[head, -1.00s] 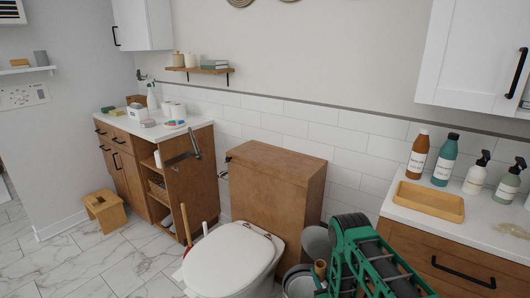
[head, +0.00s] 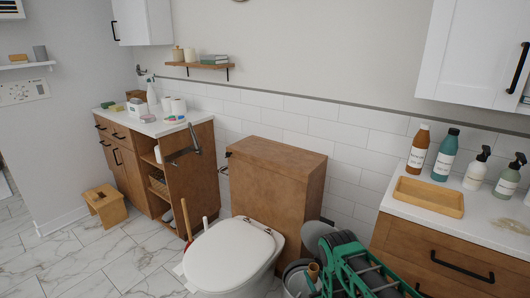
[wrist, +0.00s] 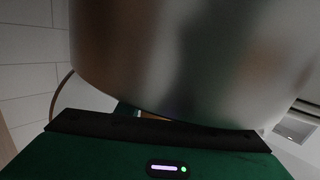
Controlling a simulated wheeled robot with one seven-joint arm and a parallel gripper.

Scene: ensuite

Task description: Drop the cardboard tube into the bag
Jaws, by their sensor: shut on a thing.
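The cardboard tube (head: 313,271) is a short tan cylinder standing roughly upright at the bottom of the head view, at the right side of the open grey bin (head: 291,270). My gripper (head: 316,285) is at the tube's lower part, shut on it; the fingers are mostly hidden by my green arm and the picture edge. In the wrist view a large curved metal surface (wrist: 190,55) fills the space just beyond the gripper. Only a sliver of brown shows below it. I cannot clearly make out a bag; the bin's inside is mostly hidden.
The bin's raised round lid (head: 319,238) stands behind it. The white toilet (head: 228,257) is close on the left, with its wooden cistern box (head: 275,185) behind. The wooden vanity (head: 425,250) is close on the right, bearing bottles and a yellow tray (head: 428,197).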

